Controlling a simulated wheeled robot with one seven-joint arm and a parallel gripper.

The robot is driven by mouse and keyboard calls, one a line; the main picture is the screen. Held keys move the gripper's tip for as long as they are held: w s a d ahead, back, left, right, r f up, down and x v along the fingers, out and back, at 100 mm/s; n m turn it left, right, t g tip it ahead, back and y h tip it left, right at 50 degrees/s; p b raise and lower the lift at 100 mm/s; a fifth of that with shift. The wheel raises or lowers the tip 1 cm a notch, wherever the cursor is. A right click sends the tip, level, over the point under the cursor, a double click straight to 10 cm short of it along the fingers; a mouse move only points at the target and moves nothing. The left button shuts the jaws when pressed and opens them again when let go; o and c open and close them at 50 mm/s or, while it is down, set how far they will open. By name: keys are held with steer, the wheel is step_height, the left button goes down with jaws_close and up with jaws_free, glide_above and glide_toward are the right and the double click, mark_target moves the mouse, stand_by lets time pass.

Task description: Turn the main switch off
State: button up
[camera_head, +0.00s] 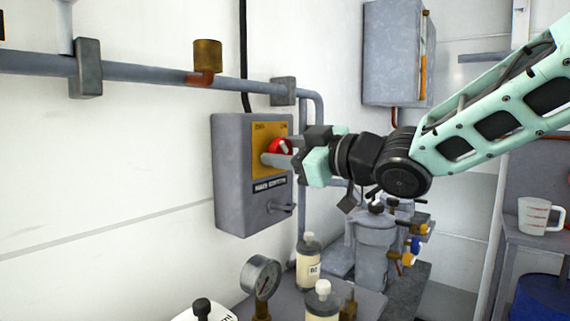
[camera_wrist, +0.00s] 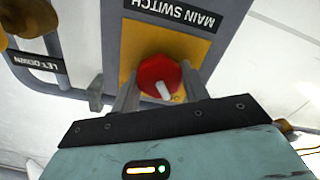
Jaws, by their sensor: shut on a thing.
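The main switch is a red round knob (camera_head: 281,146) with a white pointer mark, on a yellow plate (camera_head: 262,132) on the front of a grey box (camera_head: 232,172) fixed to the white wall. In the wrist view the knob (camera_wrist: 158,76) sits below the label MAIN SWITCH (camera_wrist: 172,13), which appears upside down. My gripper (camera_head: 277,153) reaches in from the right. Its two grey fingers (camera_wrist: 158,88) lie on either side of the knob and are shut on it. The white mark points toward the gripper's palm, slightly to the right, in the wrist view. The fingers hide part of the plate.
A small lever (camera_head: 284,207) sticks out low on the box. Pipes (camera_head: 150,74) run along the wall above it. A pressure gauge (camera_head: 261,277), pale bottles (camera_head: 309,262) and a grey canister (camera_head: 376,245) stand below. A measuring cup (camera_head: 538,215) is on a shelf at right.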

steer(key=shift+n+b, duration=0.4)
steer(key=shift+n, duration=0.2)
steer(key=o, duration=1)
steer(key=v, duration=1.7)
steer(key=shift+s+d, duration=0.15)
steer(key=shift+s, duration=0.05)
